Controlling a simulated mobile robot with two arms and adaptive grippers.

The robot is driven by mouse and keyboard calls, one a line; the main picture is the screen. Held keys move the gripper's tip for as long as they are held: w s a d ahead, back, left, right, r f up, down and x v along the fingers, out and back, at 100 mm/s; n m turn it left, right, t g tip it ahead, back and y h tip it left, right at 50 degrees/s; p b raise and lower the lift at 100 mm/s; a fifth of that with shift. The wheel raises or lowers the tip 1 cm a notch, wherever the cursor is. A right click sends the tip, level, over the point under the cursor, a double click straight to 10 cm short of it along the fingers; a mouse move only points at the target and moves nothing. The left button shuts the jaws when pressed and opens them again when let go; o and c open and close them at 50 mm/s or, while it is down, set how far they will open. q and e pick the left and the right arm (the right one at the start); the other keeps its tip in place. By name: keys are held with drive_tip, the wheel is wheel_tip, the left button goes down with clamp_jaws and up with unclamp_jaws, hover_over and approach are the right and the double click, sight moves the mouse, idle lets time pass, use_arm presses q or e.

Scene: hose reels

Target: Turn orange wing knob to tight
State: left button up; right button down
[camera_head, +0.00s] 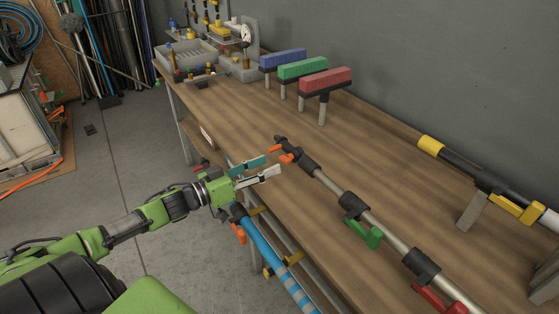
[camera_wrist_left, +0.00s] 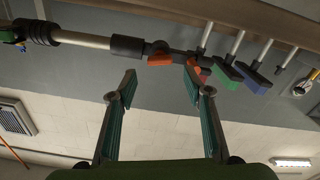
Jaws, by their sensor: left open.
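The orange wing knob (camera_head: 287,157) sits near the far end of a grey pole (camera_head: 332,183) with black collars, over the workbench. My left gripper (camera_head: 268,167) is open and empty just left of the knob, its fingers pointing at it. In the left wrist view the fingertips (camera_wrist_left: 160,78) are spread wide. One orange wing (camera_wrist_left: 159,55) shows between them, and the other wing (camera_wrist_left: 197,68) is partly hidden behind the right finger. The knob appears beyond the tips; I cannot tell the exact gap. My right gripper is not in view.
The pole also carries a green lever (camera_head: 364,233) and a red lever (camera_head: 434,299). A blue pole (camera_head: 270,260) runs along the workbench (camera_head: 215,115) front. Blue, green and red-topped T-stands (camera_head: 325,84) stand behind the knob. A yellow-and-black pole (camera_head: 462,168) is at right.

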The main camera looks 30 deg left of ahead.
sight(282, 159)
use_arm(q)
drive_tip(key=shift+x, duration=2.65)
drive_tip(key=c, duration=1.1)
